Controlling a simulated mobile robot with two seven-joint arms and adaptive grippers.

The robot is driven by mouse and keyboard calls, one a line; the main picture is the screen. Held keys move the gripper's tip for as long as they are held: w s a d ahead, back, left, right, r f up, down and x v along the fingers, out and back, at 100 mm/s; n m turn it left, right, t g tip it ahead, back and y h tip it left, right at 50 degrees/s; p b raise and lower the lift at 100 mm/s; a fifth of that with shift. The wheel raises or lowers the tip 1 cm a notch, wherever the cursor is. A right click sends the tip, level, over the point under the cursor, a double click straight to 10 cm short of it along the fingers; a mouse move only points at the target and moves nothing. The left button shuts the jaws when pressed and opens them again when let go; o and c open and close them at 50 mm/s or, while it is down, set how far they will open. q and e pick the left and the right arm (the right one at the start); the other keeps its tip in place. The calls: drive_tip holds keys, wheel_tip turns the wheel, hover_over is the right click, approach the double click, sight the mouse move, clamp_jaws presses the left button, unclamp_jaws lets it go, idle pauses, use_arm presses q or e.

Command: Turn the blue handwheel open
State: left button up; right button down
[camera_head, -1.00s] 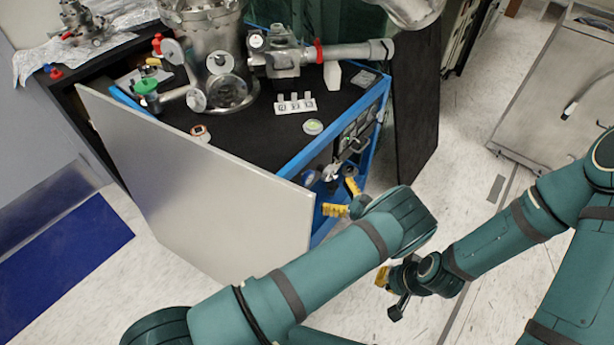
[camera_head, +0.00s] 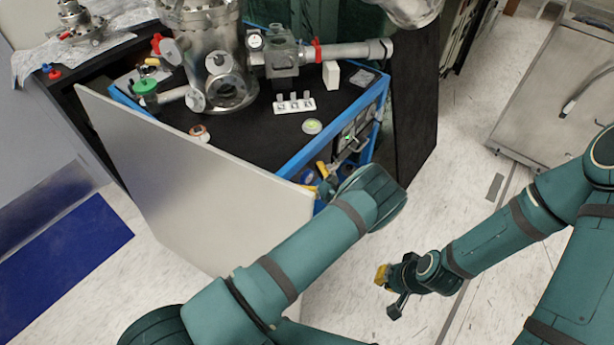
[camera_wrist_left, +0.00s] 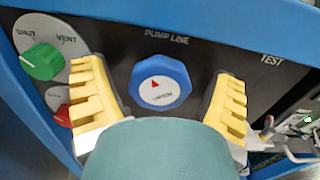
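The blue handwheel (camera_wrist_left: 160,82) is in the middle of the left wrist view, on a black panel under the words PUMP LINE. It has a white centre disc with a red pointer tilted up and left. My left gripper (camera_wrist_left: 160,70) is open, with one yellow finger on each side of the wheel and a visible gap to it on both sides. In the head view my left gripper (camera_head: 317,180) is at the cart's front panel, partly hidden by my forearm. My right gripper (camera_head: 389,290) hangs open and empty over the floor.
A green SHUT/VENT knob (camera_wrist_left: 42,61) and a red knob (camera_wrist_left: 60,106) sit left of the wheel. A small lever (camera_wrist_left: 267,127) is right. A pale panel (camera_head: 215,210) stands left of my left arm. The blue-edged cart (camera_head: 240,140) carries steel vacuum parts.

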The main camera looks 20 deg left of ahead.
use_arm(q)
drive_tip(key=c, duration=1)
drive_tip(key=n, duration=0.5)
drive_tip(key=shift+s+f+n, duration=0.1)
drive_tip(key=shift+n, duration=0.2)
drive_tip(key=o, duration=1.2)
drive_tip(key=shift+d, duration=0.1)
drive_tip(key=v, duration=1.2)
